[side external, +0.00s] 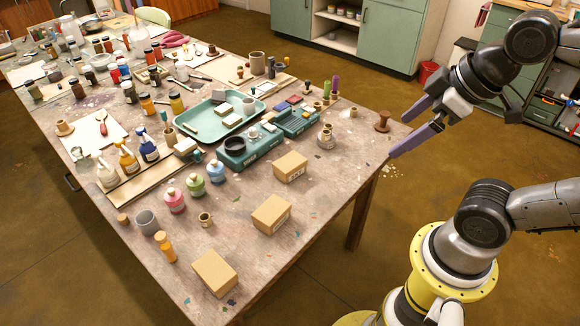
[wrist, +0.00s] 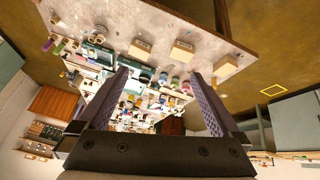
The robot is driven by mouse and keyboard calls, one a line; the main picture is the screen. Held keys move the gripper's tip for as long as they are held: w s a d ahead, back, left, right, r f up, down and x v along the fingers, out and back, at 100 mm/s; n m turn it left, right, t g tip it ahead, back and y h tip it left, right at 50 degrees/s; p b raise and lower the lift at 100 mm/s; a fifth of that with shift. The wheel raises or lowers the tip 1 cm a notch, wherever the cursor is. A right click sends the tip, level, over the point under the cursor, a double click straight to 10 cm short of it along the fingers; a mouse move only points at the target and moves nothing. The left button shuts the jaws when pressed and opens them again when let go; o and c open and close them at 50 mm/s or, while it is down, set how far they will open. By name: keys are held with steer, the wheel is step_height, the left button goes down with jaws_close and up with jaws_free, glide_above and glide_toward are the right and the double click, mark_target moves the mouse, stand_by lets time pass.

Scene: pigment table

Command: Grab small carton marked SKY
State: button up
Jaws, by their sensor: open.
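Three small brown cartons stand apart along the near right side of the table: one nearer the trays (side external: 290,166), one in the middle (side external: 271,214) and one near the front corner (side external: 214,273). They also show in the wrist view, at left (wrist: 140,48), middle (wrist: 182,50) and right (wrist: 225,68). Pale labels show on some sides, but the lettering is too small to read, so I cannot tell which is marked SKY. My gripper (side external: 402,135) is open and empty, above and beyond the table's right corner, well away from all three cartons. Its two purple fingers show in the wrist view (wrist: 158,73).
A teal tray (side external: 205,133), pink, green and blue bottles (side external: 195,186), a small brass cup (side external: 205,219) and an orange bottle (side external: 165,248) stand near the cartons. Bare tabletop surrounds the cartons.

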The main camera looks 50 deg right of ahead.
steer(key=w+r+n, duration=0.3)
steer(key=w+n, duration=0.1)
steer(key=n+g, duration=0.6)
steer(key=n, duration=0.3)
glide_above(290, 161)
steer(key=f, duration=2.7)
steer(key=shift+a+f, duration=0.3)
steer(key=shift+d+f, duration=0.15)
steer(key=shift+f, duration=1.35)
steer(key=shift+d+f, duration=0.1)
steer(key=shift+f, duration=1.35)
steer(key=c, duration=1.4)
